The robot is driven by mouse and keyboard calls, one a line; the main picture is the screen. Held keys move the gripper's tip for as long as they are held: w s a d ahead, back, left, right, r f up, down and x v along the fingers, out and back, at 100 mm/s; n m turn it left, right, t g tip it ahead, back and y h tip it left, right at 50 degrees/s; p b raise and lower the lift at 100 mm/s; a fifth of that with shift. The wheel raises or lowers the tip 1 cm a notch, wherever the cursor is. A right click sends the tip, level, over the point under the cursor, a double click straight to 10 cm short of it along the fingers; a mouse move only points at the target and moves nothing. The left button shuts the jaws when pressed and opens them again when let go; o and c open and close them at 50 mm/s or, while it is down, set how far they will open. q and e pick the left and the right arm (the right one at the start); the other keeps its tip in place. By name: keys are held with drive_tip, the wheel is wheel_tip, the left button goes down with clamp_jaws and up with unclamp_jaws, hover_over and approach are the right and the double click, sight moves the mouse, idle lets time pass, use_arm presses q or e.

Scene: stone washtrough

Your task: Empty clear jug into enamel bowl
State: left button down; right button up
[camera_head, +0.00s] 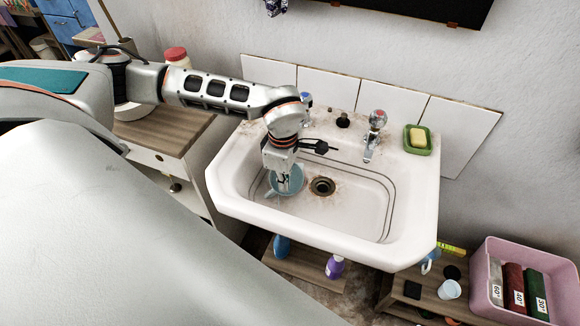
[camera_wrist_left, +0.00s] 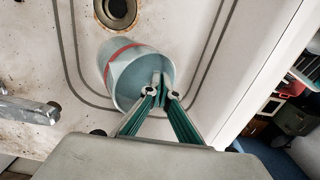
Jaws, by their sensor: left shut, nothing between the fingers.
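A pale blue, see-through vessel, seemingly the clear jug (camera_head: 293,181), is in the left part of the white sink basin. In the left wrist view the jug (camera_wrist_left: 119,72) has a red band and its open mouth faces the camera. My left gripper (camera_head: 283,184) points down at it. In the wrist view the shut fingertips of my left gripper (camera_wrist_left: 160,86) overlap the mouth, with nothing between them; I cannot tell whether they touch the wall. A white round vessel, perhaps the enamel bowl (camera_head: 129,111), stands on the cabinet, largely hidden by my left arm. My right gripper is out of view.
The sink (camera_head: 408,215) has a drain (camera_head: 323,186), a tap (camera_head: 374,130) and a green soap dish (camera_head: 417,140) on its rim. A red-lidded jar (camera_head: 177,57) stands behind my arm. Bottles sit below the sink; a pink crate (camera_head: 487,255) is at right.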

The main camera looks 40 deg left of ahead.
use_arm(q)
drive_tip(key=shift+r, duration=0.1)
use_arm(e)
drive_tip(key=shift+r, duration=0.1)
use_arm(q)
wheel_tip(320, 180, up, 10)
drive_tip(key=p, duration=0.7)
drive_tip(key=shift+w, duration=0.25)
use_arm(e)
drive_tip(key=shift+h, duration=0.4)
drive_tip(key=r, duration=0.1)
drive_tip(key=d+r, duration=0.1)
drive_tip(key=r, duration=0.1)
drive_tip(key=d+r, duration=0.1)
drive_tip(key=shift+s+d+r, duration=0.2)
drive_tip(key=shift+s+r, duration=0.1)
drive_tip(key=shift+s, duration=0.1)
use_arm(q)
drive_tip(key=shift+a, duration=0.1)
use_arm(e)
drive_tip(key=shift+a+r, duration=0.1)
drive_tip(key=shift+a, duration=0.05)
